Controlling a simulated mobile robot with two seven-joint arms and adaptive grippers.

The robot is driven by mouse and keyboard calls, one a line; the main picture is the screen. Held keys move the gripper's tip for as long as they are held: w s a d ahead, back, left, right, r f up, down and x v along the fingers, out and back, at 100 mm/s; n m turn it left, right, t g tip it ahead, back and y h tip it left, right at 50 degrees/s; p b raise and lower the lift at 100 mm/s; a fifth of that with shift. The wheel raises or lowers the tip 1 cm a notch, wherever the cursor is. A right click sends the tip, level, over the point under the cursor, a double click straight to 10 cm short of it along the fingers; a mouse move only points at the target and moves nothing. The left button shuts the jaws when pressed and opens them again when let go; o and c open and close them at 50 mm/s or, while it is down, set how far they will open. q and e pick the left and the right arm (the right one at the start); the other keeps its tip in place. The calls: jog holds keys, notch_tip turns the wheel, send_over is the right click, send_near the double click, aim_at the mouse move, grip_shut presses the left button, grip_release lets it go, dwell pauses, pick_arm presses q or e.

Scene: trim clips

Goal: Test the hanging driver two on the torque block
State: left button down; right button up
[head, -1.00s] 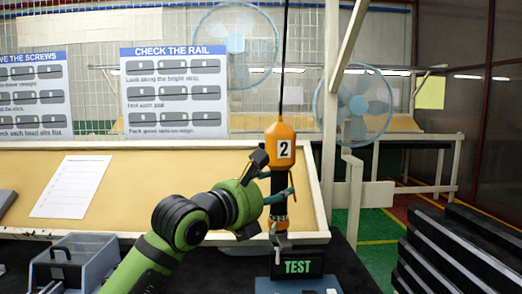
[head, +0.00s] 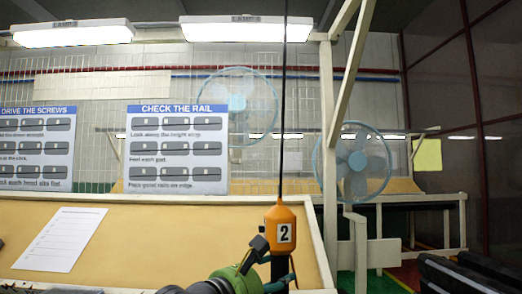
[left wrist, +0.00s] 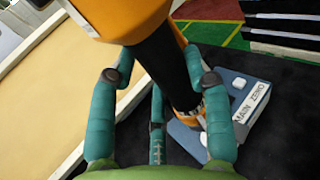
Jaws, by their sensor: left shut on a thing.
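The orange and black driver marked 2 (head: 284,230) hangs upright on a dark cable (head: 284,110) in the head view. My left gripper (head: 279,274) is at its lower body, cut by the bottom edge. In the left wrist view the teal fingers of my left gripper (left wrist: 160,70) are shut around the driver's black barrel (left wrist: 168,75). The grey-blue torque block (left wrist: 262,90), labelled MAIN ZERO, lies by the driver's lower end. I cannot tell whether the tip touches it. The block is outside the head view. My right gripper is not in view.
A sloped tan board (head: 150,235) with a paper sheet (head: 60,239) stands behind the driver. A pale post (head: 328,160) rises right of it. Dark stacked bars (head: 465,275) are at lower right. Dark surface (left wrist: 285,140) around the block looks clear.

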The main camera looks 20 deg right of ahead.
aim_at(272, 251)
pick_arm(q)
jog(key=shift+f+b, duration=0.85)
jog(key=shift+f, duration=0.05)
dwell(1.1)
jog(key=shift+a, duration=0.1)
dwell(0.5)
jog(key=shift+r+p, duration=0.35)
jog(key=shift+r, duration=0.4)
jog(key=shift+r+p, duration=1.2)
jog(key=shift+r, duration=1.25)
